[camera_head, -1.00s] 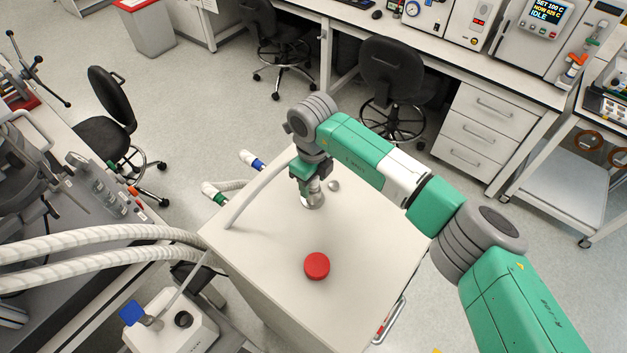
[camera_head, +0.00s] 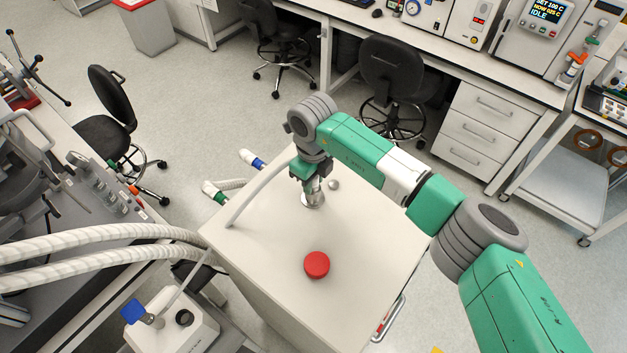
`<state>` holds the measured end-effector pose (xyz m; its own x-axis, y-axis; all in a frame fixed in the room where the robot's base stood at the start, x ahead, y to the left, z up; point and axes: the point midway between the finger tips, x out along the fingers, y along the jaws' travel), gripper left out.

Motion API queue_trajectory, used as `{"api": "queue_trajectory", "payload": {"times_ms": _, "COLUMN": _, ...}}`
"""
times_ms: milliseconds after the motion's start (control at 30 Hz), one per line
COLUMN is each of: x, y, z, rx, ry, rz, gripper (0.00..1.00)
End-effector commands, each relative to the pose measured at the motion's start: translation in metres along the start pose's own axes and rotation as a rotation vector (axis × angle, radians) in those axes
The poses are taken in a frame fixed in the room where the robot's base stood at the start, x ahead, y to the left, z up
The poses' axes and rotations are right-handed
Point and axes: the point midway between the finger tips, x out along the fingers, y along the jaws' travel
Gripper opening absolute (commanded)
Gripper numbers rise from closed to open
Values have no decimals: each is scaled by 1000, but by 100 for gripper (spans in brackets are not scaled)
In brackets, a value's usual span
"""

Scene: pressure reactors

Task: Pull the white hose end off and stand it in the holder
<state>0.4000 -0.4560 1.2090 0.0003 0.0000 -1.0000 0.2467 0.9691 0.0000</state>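My gripper (camera_head: 311,184) points down over the white cabinet top, just above a shiny metal fitting (camera_head: 312,200). Its fingers are small and partly hidden, so I cannot tell whether they are shut on anything. A pale thin hose (camera_head: 256,197) rises from the cabinet's left edge and runs up to my gripper; its upper end is hidden behind the wrist. I cannot tell which part is the holder.
A red round cap (camera_head: 317,265) lies on the cabinet top (camera_head: 365,260), with bare surface around it. A small silver knob (camera_head: 333,185) is right of my gripper. A white device (camera_head: 180,335) with a blue part stands lower left. Thick white hoses (camera_head: 90,240) cross the left side.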

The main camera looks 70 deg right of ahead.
Motion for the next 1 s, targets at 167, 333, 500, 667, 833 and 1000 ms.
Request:
{"api": "queue_trajectory", "payload": {"times_ms": 167, "x": 0, "y": 0, "z": 0, "rx": 0, "ry": 0, "rz": 0, "gripper": 0}}
{"api": "queue_trajectory", "payload": {"times_ms": 333, "x": -2, "y": 0, "z": 0, "rx": 0, "ry": 0, "rz": 0, "gripper": 0}}
{"api": "queue_trajectory", "payload": {"times_ms": 500, "x": -9, "y": 0, "z": 0, "rx": 0, "ry": 0, "rz": 0, "gripper": 0}}
{"api": "queue_trajectory", "payload": {"times_ms": 667, "x": -15, "y": 0, "z": 0, "rx": 0, "ry": 0, "rz": 0, "gripper": 0}}
{"api": "queue_trajectory", "payload": {"times_ms": 833, "x": -22, "y": 0, "z": 0, "rx": 0, "ry": 0, "rz": -1, "gripper": 0}}
{"api": "queue_trajectory", "payload": {"times_ms": 1000, "x": -29, "y": 0, "z": 0, "rx": 0, "ry": 0, "rz": -1, "gripper": 0}}
